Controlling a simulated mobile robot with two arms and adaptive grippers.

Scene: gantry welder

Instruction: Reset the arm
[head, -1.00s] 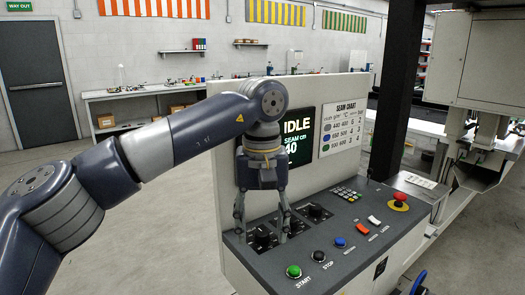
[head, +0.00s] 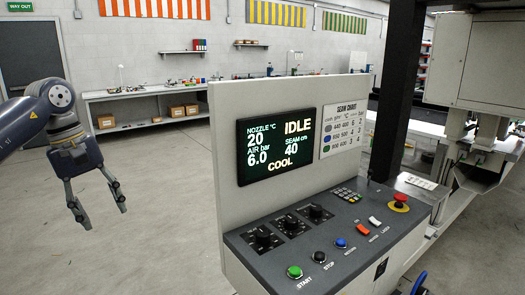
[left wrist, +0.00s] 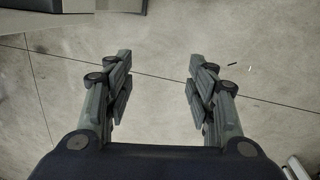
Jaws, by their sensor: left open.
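My left gripper (head: 100,205) hangs at the left of the head view, pointing down over bare floor. Its fingers are apart with nothing between them. It is clear of the control console (head: 235,222), well to the left of it. In the left wrist view the open fingers (left wrist: 160,92) frame only concrete floor. My right gripper is in neither view.
The console's display (head: 277,144) reads IDLE, COOL, nozzle 20, air 6.0, seam 40. Its panel carries dark knobs (head: 290,222), a green start button (head: 294,271) and a red emergency stop (head: 400,198). A workbench (head: 146,92) stands at the back wall. Floor left of the console is free.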

